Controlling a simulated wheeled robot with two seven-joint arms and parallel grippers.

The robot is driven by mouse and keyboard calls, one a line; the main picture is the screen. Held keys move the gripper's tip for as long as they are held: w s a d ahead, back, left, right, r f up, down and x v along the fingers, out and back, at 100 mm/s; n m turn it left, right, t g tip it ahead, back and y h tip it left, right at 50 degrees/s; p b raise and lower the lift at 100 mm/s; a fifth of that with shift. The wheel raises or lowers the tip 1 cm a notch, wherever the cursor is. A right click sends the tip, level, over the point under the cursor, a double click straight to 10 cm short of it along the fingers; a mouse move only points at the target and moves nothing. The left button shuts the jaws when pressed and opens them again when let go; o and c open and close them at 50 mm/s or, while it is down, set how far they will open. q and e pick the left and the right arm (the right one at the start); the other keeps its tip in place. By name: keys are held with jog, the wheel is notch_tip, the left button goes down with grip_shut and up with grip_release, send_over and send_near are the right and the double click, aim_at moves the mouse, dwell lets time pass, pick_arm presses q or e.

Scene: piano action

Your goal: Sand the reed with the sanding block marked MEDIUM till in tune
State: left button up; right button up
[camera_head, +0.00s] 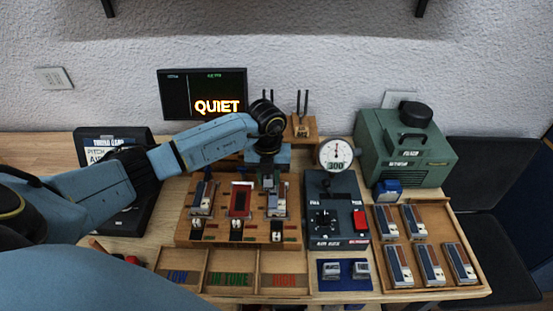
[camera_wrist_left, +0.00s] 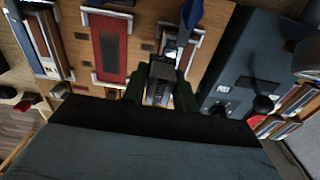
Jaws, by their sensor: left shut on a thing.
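My left gripper (camera_head: 268,182) is over the right-hand station of the wooden board (camera_head: 222,236). It is shut on a small grey piece (camera_wrist_left: 158,88), which shows between the dark green fingers in the left wrist view; its kind and any marking cannot be read. Under and beside the fingers is a reed unit (camera_head: 277,204) in its holder, partly hidden by the gripper. A red plate (camera_head: 241,199) sits in the middle station and another reed unit (camera_head: 202,197) in the left one. No MEDIUM label is legible. My right gripper is not in view.
Right of the board are a dark air box (camera_head: 318,190) and a round dial (camera_head: 336,154) reading 300. A wooden tray (camera_head: 479,289) holds several reed units. A blue mat (camera_head: 343,285) bears two small blocks. Bins line the front edge. The screen (camera_head: 202,93) reads QUIET.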

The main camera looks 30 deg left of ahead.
pick_arm(q)
jog(key=shift+r+p, duration=1.95)
jog(key=shift+r, duration=0.75)
